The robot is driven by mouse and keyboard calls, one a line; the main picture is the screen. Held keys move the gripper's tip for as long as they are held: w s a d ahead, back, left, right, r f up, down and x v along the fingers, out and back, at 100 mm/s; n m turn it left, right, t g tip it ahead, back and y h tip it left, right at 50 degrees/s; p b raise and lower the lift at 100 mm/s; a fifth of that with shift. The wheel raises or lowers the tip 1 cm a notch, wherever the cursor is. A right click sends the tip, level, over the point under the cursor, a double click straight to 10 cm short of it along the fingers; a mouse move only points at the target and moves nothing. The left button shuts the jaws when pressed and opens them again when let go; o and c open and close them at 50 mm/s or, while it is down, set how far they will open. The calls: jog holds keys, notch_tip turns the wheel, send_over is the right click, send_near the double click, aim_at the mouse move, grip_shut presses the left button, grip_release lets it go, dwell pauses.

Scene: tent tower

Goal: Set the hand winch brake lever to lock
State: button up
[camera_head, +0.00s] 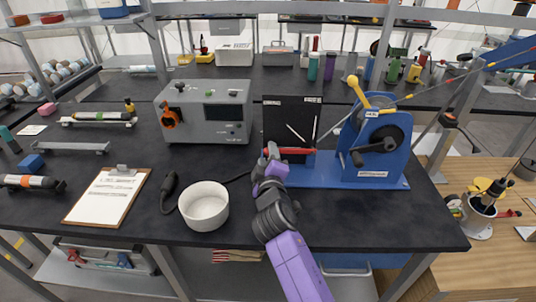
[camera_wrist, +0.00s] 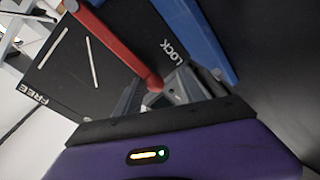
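The blue hand winch (camera_head: 385,140) stands on its blue base on the dark bench, right of centre. A black panel (camera_head: 292,118) is upright at its left; in the wrist view the panel (camera_wrist: 72,70) reads FREE at lower left and LOCK at right. The red brake lever (camera_head: 296,151) lies nearly level across the panel's lower edge. In the wrist view the lever (camera_wrist: 118,45) runs down to my fingers, its end beside the LOCK word. My gripper (camera_head: 269,154) is at the lever's left end. In the wrist view the fingers (camera_wrist: 158,98) flank that end; firm contact is unclear.
A grey instrument box (camera_head: 205,110) and a white bowl (camera_head: 204,206) stand to the left. A clipboard (camera_head: 107,196) lies further left. The bench's front right is clear.

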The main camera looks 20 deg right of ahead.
jog(key=shift+d+r, duration=0.2)
dwell(0.3)
jog(key=shift+v, duration=3.9)
jog(key=shift+f, duration=0.1)
jog(key=a+r+t+y, duration=0.2)
jog(key=a+r, duration=0.1)
jog(key=r, duration=0.1)
jog(key=s+d+f+m+g, duration=0.1)
jog(key=s+d+f+m, duration=0.1)
jog(key=s, duration=1.4)
jog(key=s+d+f+m+g+y, duration=0.1)
jog(key=s+d+f+m, duration=0.2)
jog(key=s, duration=1.3)
jog(key=s+d+f+m+g, duration=0.1)
jog(key=s+m, duration=0.4)
jog(key=s, duration=1.1)
jog(key=shift+s+d+f+g, duration=0.3)
jog(key=shift+s+d+f, duration=0.05)
jog(key=shift+d+f, duration=0.45)
